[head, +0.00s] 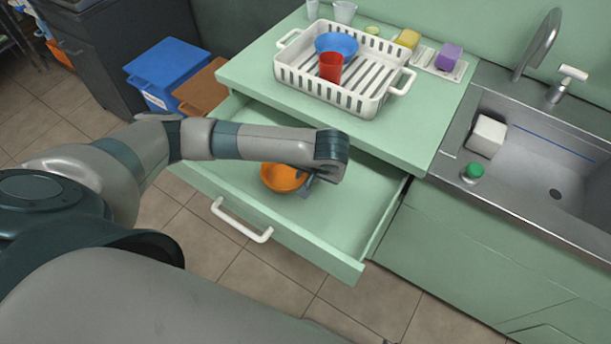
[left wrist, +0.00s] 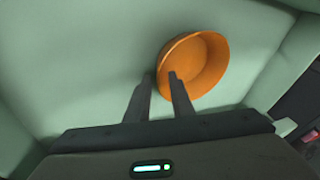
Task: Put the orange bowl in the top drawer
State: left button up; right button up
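The orange bowl (head: 283,177) is inside the pulled-out top drawer (head: 345,215), near the drawer's middle. It also shows in the left wrist view (left wrist: 203,62), seen into its inside and apparently on or just above the drawer floor. My left gripper (head: 308,186) reaches down into the drawer at the bowl's right side. In the left wrist view its two fingers (left wrist: 160,78) are apart, with the bowl's near wall between them. One finger overlaps the bowl's inside and the other is outside, with a small gap to the wall. My right gripper is out of view.
A white dish rack (head: 350,104) on the green counter above holds a blue bowl (head: 337,44) and a red cup (head: 331,67). The drawer's white handle (head: 241,222) faces the front. A sink (head: 560,170) is at the right. The rest of the drawer floor looks clear.

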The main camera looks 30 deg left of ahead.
pick_arm(q)
jog(key=p+v, duration=0.2)
jog(key=v, duration=0.8)
jog(key=shift+r, duration=0.25)
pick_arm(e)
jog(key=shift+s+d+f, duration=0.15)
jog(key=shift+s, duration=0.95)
pick_arm(q)
jog(key=shift+d, duration=0.1)
